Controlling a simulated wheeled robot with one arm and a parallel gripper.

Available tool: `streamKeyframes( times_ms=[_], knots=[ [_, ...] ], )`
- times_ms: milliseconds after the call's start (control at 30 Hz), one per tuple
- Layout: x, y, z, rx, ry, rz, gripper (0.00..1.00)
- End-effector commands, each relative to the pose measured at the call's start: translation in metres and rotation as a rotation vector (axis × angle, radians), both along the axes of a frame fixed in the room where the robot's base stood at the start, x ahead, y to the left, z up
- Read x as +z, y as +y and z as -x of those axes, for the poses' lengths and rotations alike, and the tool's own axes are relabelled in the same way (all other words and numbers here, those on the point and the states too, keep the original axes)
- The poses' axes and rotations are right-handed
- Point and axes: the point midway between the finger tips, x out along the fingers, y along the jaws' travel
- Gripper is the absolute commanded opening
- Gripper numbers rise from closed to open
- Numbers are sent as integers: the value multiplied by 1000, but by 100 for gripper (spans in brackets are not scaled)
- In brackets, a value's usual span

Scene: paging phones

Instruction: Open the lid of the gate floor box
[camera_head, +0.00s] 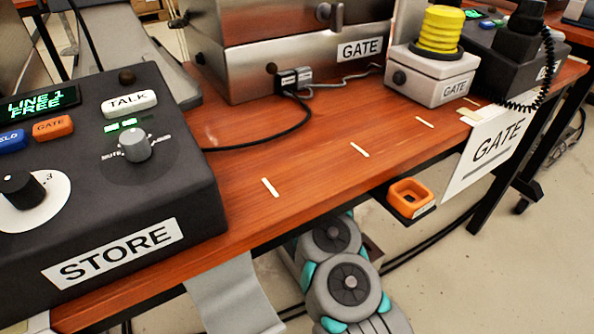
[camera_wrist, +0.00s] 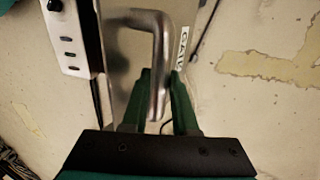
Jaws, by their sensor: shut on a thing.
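In the wrist view, my gripper (camera_wrist: 163,82) has its two green fingers shut on a bent metal handle (camera_wrist: 157,38). My gripper's black body hides the near part of the box. I cannot tell how far the lid is raised. In the head view my arm reaches down below the table, and the gripper and the handle are hidden there.
The wooden table (camera_head: 330,165) stands above my arm. It carries the STORE console (camera_head: 110,200), a metal GATE cabinet (camera_head: 240,75) and a GATE box with a yellow top (camera_head: 432,80). An orange holder (camera_head: 411,197) juts from its edge. A slotted white strip (camera_wrist: 67,40) stands left of the panel.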

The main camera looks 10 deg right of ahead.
Motion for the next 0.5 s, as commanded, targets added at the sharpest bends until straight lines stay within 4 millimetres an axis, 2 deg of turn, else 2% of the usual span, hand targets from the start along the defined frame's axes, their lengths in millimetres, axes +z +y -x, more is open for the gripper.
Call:
streamKeyframes(
  times_ms=[33, 300, 333, 500],
  knots=[
    [-5, 5, 2, 6, 9, -6, 0],
    [-4, 5, 2, 6, 10, -5, 0],
    [-4, 5, 2, 6, 10, -6, 28],
    [-2, 4, 2, 4, 7, -4, 47]
  ],
)
